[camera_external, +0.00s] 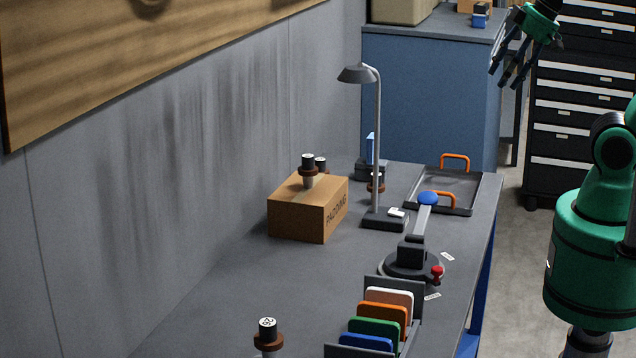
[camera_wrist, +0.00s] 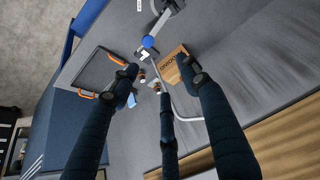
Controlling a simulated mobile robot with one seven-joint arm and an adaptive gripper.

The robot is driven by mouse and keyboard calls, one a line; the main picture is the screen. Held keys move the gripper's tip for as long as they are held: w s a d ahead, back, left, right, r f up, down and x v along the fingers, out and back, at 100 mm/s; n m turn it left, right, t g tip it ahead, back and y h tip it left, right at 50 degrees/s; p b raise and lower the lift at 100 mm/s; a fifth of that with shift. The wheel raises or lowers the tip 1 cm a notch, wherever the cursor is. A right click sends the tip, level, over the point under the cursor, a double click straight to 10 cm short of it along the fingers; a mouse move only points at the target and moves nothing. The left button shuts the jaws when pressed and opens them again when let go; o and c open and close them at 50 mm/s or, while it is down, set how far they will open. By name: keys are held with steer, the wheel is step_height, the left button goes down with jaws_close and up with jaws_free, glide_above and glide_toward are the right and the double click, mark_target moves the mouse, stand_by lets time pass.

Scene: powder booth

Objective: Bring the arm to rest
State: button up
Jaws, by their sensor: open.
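My gripper (camera_external: 512,68) is at the top right of the external view, high up and in front of the dark drawer cabinet in the picture. Its dark fingers hang down from a green wrist. In the wrist view my gripper (camera_wrist: 162,82) has its three fingers spread apart, with nothing between them. It is open and clear of the table. My green arm stands at the right edge of the external view, partly cut off by the frame.
The grey workbench (camera_external: 235,290) bears a cardboard box (camera_external: 298,212) with a dark-capped piece on top, a lamp (camera_external: 377,150), a tray with orange handles (camera_external: 412,206), a round device with a blue knob (camera_external: 428,198) and a rack of coloured plates (camera_external: 380,310). A drawer cabinet (camera_external: 580,95) stands behind.

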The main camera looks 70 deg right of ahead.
steer(key=shift+f+b, duration=1.6)
steer(key=shift+f, duration=0.6)
